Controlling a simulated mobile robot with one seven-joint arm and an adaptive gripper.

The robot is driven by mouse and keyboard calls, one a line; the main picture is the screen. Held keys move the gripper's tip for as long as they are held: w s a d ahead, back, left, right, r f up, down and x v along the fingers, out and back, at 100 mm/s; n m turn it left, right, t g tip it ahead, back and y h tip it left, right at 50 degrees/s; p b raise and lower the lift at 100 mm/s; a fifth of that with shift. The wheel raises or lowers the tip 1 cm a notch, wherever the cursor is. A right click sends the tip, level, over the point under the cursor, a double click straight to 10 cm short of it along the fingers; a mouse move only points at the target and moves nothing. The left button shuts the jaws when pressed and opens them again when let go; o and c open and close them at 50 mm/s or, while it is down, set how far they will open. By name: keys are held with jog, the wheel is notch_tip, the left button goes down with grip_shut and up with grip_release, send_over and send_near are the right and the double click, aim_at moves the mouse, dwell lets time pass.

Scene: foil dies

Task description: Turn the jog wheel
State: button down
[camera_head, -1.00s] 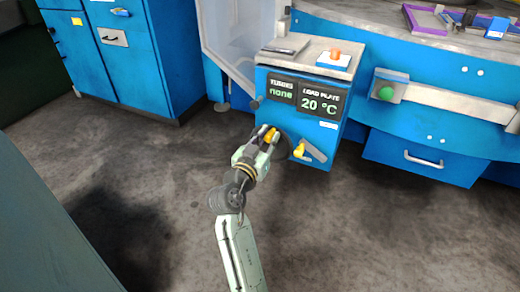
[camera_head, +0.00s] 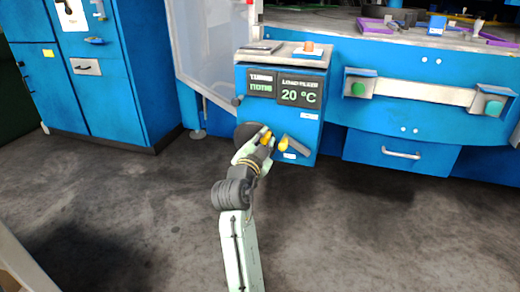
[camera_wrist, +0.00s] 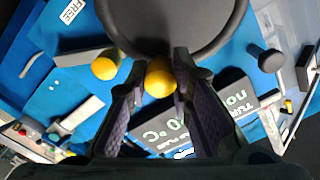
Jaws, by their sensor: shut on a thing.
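The jog wheel is a dark round disc (camera_head: 246,131) low on the front of the blue control box; it fills the top of the wrist view (camera_wrist: 165,30). Its yellow knob (camera_wrist: 160,78) sits near the wheel's rim, between my fingers. My gripper (camera_head: 262,141) is shut on this knob, one finger on each side (camera_wrist: 160,90). In the head view the knob (camera_head: 266,136) shows at the fingertips, and my gripper hides part of the wheel. The display (camera_head: 274,86) above reads TURNS none and LOAD PLATE 20 °C, slightly blurred.
A grey lever (camera_head: 297,147) with a yellow ball end is close to the right of the knob; the ball (camera_wrist: 105,65) also shows in the wrist view. A dark round knob (camera_wrist: 267,58) sticks out at the box's side. The floor (camera_head: 400,230) at right is clear.

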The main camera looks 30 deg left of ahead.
jog(key=shift+w+d+f+m+b, duration=0.1)
jog(key=shift+d+f+m+b, duration=0.15)
jog(key=shift+m+b, duration=0.35)
jog(key=shift+d+f+m+b, duration=0.15)
jog(key=shift+f+m+b, duration=0.2)
jog(key=shift+m+b, duration=0.2)
jog(key=c, duration=1.4)
grip_release()
